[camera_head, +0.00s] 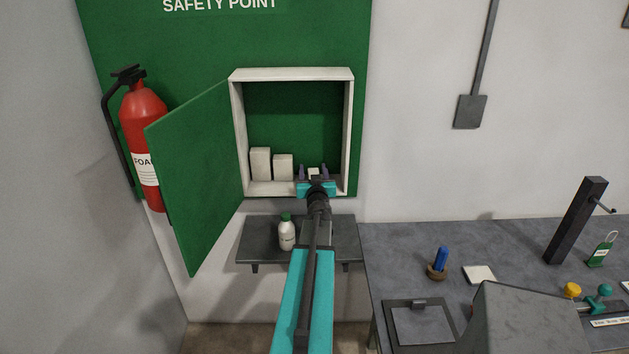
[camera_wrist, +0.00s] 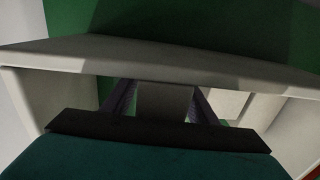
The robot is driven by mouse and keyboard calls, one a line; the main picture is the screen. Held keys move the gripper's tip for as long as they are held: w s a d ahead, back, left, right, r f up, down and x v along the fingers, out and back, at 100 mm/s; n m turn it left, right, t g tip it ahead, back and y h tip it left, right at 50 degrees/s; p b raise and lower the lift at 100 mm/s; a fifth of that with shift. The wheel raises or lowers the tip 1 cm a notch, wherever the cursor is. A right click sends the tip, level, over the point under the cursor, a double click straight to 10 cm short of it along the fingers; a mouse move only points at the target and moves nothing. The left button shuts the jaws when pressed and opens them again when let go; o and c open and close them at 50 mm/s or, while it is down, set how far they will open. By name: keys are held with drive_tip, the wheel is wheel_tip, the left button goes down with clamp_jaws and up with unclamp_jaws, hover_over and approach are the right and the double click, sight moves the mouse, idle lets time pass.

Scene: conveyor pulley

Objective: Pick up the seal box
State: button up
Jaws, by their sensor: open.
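My gripper (camera_head: 313,171) reaches into the open wall cabinet at its lower right, fingers apart. A small pale box (camera_head: 313,173) stands between the fingers, mostly hidden by my gripper. In the wrist view, a grey box face (camera_wrist: 165,102) shows between the two dark fingers, and whether they touch it cannot be told. A tall white box (camera_head: 261,164) and a shorter white box (camera_head: 283,168) stand to the left on the cabinet floor. No labels are readable, so I cannot confirm from lettering which is the seal box.
The cabinet (camera_head: 349,130) has a white frame, and its green door (camera_head: 190,180) hangs open to the left. A fire extinguisher (camera_head: 143,140) hangs beyond the door. A white bottle (camera_head: 287,235) stands on the shelf (camera_head: 258,248) below. A workbench (camera_head: 510,240) is at right.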

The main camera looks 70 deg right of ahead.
drive_tip(key=c, duration=1.2)
drive_tip(key=shift+o, duration=0.2)
drive_tip(key=shift+r, duration=0.15)
